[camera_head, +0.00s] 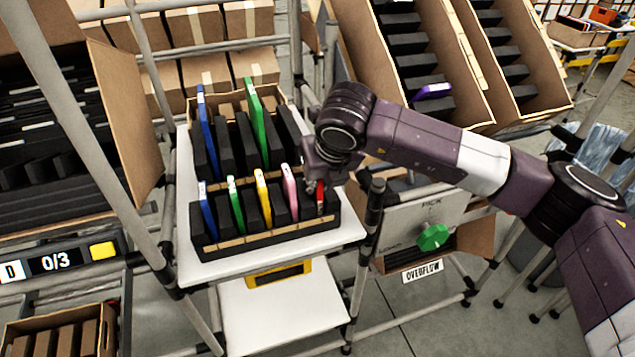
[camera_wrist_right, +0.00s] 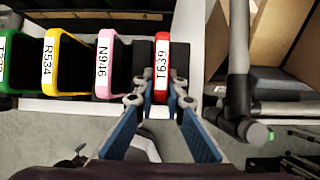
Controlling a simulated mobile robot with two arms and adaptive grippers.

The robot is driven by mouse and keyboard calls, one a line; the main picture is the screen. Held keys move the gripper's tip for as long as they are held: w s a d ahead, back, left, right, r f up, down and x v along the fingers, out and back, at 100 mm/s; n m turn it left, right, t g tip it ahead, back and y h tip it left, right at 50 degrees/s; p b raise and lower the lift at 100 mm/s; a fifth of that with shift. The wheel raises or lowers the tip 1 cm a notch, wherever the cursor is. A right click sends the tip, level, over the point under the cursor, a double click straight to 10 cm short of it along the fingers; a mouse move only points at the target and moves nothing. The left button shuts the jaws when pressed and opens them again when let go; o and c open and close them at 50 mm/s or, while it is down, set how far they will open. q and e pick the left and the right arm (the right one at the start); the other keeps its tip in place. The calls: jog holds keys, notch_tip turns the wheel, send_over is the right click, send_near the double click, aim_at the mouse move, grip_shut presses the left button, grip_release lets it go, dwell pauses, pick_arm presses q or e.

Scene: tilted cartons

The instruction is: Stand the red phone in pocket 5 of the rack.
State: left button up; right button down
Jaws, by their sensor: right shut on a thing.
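The red phone (camera_head: 320,197) is upright at the right end of the rack's front row. In the wrist view the red phone (camera_wrist_right: 162,82) has a white label reading T639. My right gripper (camera_head: 325,172) is shut on its near edge; in the wrist view its fingertips (camera_wrist_right: 161,100) press on both sides. The phone's lower part is hidden among the black dividers, so I cannot tell how deep it sits. The rack (camera_head: 262,241) also holds blue, green, yellow and pink phones in front. The pink phone (camera_head: 290,193) stands left of the red one. My left gripper is not in view.
Blue and green phones (camera_head: 257,120) stand in the rack's back row. The rack stands on a white shelf (camera_head: 210,269). A grey frame post (camera_head: 368,235) rises close to the right. An overflow box (camera_head: 400,262) sits lower right. Tilted cartons (camera_head: 480,78) stand behind.

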jog(key=c, duration=1.9)
grip_release()
jog(key=shift+r, duration=0.1)
jog(key=v, duration=1.2)
notch_tip(320, 180, up, 7)
jog(key=p, duration=0.2)
